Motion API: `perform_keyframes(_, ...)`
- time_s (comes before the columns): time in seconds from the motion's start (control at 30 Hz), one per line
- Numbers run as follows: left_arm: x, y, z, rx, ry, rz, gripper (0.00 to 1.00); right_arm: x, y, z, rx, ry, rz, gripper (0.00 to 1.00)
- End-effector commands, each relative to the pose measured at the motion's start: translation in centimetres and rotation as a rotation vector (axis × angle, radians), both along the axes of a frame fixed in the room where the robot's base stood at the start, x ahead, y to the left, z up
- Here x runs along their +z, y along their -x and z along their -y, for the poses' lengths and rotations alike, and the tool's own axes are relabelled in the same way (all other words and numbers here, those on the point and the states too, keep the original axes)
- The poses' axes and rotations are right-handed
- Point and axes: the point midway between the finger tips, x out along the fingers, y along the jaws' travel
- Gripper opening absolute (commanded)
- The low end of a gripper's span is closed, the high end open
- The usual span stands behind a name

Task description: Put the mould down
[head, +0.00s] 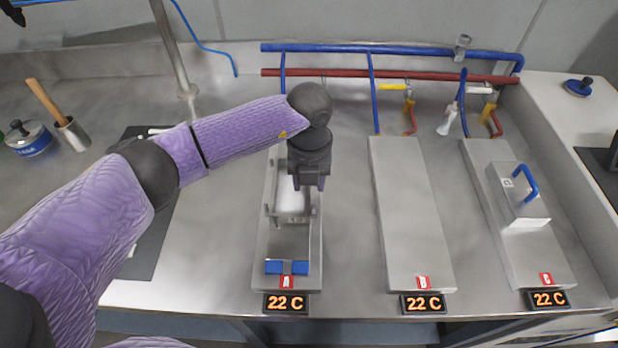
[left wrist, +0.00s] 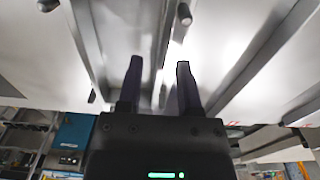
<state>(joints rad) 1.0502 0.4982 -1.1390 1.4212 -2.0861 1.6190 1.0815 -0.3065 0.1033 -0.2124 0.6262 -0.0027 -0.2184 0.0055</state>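A metal mould (head: 291,220) with a pale inside and a small dark label is at plate A, the left of the three long metal plates. Whether it rests on the plate or hangs just above it I cannot tell. My left gripper (head: 310,187) points down over the mould's right side. In the left wrist view my gripper's two dark fingers (left wrist: 160,85) stand apart, with grey metal edges showing between and beyond them. Whether they grip a part of the mould is unclear. My right gripper is out of view.
The middle plate (head: 410,215) is bare. The right plate carries a metal block (head: 518,205) with a blue handle. Blue and red pipes (head: 390,60) run along the back. A cup with a wooden-handled tool (head: 73,133) stands left.

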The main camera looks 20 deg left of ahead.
Motion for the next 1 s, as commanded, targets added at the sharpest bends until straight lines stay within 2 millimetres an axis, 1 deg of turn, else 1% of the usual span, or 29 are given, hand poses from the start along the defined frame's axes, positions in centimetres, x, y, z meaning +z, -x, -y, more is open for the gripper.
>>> perform_keyframes(0.17,0.1,0.0,0.0,0.000,0.000,0.000,0.45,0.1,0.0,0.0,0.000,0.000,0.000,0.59)
perform_keyframes(0.27,1.5,-0.1,0.0,-0.001,0.001,0.003,0.45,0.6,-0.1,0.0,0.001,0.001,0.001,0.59)
perform_keyframes(0.5,8.3,-0.1,0.1,-0.002,0.002,0.006,0.45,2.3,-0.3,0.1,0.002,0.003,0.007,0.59)
perform_keyframes(0.63,11.0,-0.1,0.1,0.000,0.000,0.004,0.45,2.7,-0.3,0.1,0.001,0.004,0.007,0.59)
perform_keyframes(0.7,11.8,-0.1,0.1,-0.001,0.000,0.002,0.45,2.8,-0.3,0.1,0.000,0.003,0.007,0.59)
perform_keyframes(0.8,12.3,0.0,0.1,-0.001,0.000,0.001,0.45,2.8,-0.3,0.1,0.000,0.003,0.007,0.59)
perform_keyframes(1.0,12.3,0.0,0.1,-0.001,0.000,0.000,0.45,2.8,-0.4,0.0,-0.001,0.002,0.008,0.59)
